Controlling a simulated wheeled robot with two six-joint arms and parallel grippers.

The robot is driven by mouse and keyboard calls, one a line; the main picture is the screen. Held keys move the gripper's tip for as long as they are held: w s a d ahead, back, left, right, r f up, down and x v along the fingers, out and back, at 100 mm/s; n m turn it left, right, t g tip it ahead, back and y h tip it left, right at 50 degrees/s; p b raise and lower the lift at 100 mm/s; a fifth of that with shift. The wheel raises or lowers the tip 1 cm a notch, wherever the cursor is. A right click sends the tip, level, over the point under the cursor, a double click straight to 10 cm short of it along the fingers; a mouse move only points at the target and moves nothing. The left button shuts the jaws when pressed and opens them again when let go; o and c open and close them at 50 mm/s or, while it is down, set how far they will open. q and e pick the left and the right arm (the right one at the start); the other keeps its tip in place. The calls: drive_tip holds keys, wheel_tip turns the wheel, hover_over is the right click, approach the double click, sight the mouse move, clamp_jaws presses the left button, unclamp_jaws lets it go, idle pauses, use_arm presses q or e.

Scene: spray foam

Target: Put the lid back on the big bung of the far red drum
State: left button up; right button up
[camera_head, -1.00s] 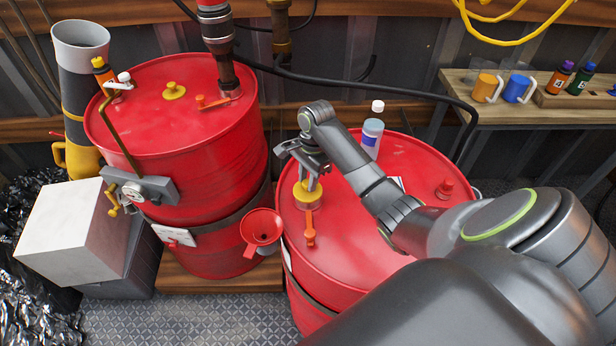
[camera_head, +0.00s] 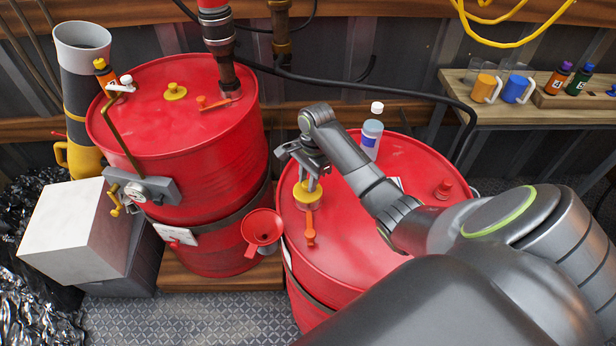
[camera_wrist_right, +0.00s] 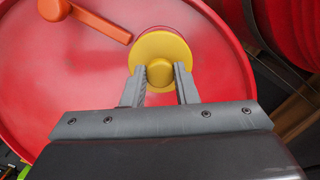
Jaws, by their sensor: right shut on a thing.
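A yellow round lid (camera_head: 302,199) with a raised knob is at the left edge of the right red drum's top (camera_head: 336,250), beside an orange lever (camera_head: 310,230). My right gripper (camera_head: 311,184) points down at it, shut on its knob. In the right wrist view the fingers (camera_wrist_right: 159,82) stand on either side of the knob of the yellow lid (camera_wrist_right: 168,46). The bung under the lid is hidden, so I cannot tell whether the lid is seated. The left red drum (camera_head: 150,130), set farther back, has a yellow plug (camera_head: 175,92) on top. My left gripper is not in view.
A clear bottle with a white cap (camera_head: 371,137) stands on the right drum behind my arm. A red funnel (camera_head: 262,229) hangs between the drums. A pipe (camera_head: 224,65) rises from the left drum. A shelf (camera_head: 460,80) with mugs and small bottles is at right.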

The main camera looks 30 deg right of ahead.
drive_tip(key=p, duration=0.3)
drive_tip(key=shift+f+p, duration=0.2)
drive_tip(key=shift+p, duration=0.2)
idle(3.0)
drive_tip(key=o, duration=1.5)
wheel_tip(320, 180, up, 2)
drive_tip(key=p, duration=0.3)
drive_tip(key=shift+r, duration=2.55)
drive_tip(key=shift+c, duration=0.4)
clamp_jaws()
